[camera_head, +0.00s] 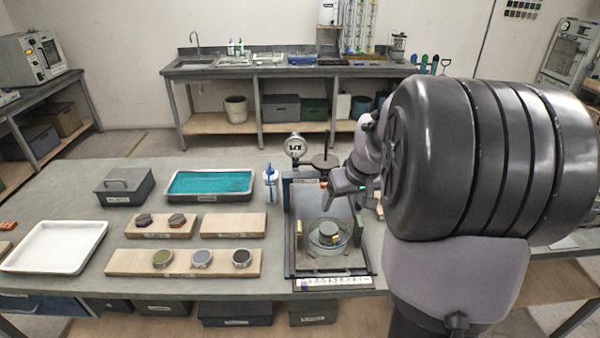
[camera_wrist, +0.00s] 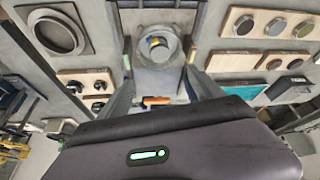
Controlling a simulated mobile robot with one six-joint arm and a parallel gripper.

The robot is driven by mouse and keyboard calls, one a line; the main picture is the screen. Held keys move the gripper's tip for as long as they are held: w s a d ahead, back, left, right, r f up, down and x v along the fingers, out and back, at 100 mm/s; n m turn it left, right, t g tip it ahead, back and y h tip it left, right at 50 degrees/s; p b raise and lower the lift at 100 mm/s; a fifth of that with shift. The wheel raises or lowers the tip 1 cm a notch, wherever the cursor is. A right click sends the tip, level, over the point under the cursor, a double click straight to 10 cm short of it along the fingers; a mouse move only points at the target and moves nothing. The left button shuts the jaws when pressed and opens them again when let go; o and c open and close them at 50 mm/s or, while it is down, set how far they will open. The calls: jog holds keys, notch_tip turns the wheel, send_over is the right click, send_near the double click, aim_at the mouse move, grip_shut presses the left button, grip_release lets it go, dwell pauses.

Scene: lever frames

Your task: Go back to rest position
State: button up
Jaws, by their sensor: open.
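My gripper (camera_head: 338,184) hangs in front of the blue upright of the lever frame (camera_head: 290,240), above its base and behind the round dish. Its two fingers (camera_wrist: 160,80) show spread apart in the wrist view, with nothing between them that they hold. The puck also shows beyond the fingertips in the wrist view (camera_wrist: 157,44). My arm covers the right part of the frame.
A dial gauge (camera_head: 295,148) stands at the frame's top. To the left are wooden boards (camera_head: 234,225) with several round pucks, a teal-lined tray (camera_head: 210,198), a white tray (camera_head: 55,246), a grey lidded box (camera_head: 126,186) and a bottle (camera_head: 270,184).

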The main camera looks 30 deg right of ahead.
jog(key=s+a+r+b, duration=0.15)
jog(key=a+r, duration=0.25)
jog(key=a, duration=0.9)
jog(key=s+a+f+t+y+b, duration=0.1)
jog(key=s+a+y+b, duration=0.1)
jog(key=s+a, duration=1.3)
jog(key=a+y, duration=0.1)
jog(key=a, duration=0.3)
jog(key=shift+s+a+f+m, duration=0.15)
jog(key=shift+s+f+m, duration=0.15)
jog(key=shift+m, duration=0.1)
